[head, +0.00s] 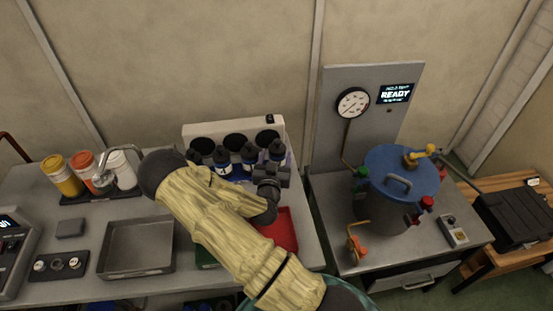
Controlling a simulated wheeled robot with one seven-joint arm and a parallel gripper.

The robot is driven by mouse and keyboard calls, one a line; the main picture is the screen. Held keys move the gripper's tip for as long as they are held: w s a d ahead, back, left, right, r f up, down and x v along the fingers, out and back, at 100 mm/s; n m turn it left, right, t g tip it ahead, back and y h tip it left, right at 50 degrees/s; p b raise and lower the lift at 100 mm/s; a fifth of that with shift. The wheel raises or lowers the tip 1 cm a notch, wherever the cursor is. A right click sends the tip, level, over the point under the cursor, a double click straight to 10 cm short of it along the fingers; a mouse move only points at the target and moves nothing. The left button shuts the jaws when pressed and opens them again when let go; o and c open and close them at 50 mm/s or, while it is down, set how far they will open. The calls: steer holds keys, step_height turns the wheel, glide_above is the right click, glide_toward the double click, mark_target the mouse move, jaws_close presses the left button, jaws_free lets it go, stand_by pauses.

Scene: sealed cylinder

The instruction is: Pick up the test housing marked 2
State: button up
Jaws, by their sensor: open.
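One is at the middle left (222,158), one in the middle (249,156) and one at the right (277,150). Pale marks show on their bands, but I cannot read which is marked 2. My gripper (272,172) is dark and open, at the right end of the row, just in front of the right housing and partly covering it. I cannot tell whether they touch. My arm hides the lower left part of the row.
The pale rack (187,131) has round dark openings. A grey tray (137,268) and a red tray (284,228) lie on the bench. Yellow, orange and white containers (82,170) stand at the left. A blue-lidded vessel (401,165) stands on the right bench beside a gauge panel (331,110).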

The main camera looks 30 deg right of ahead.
mark_target(277, 154)
steer(key=shift+f, duration=0.35)
steer(key=shift+w+d+r, duration=0.1)
steer(key=shift+w+d, duration=0.15)
steer(key=shift+w, duration=0.1)
steer(key=shift+w+d, duration=0.4)
steer(key=shift+w, duration=0.15)
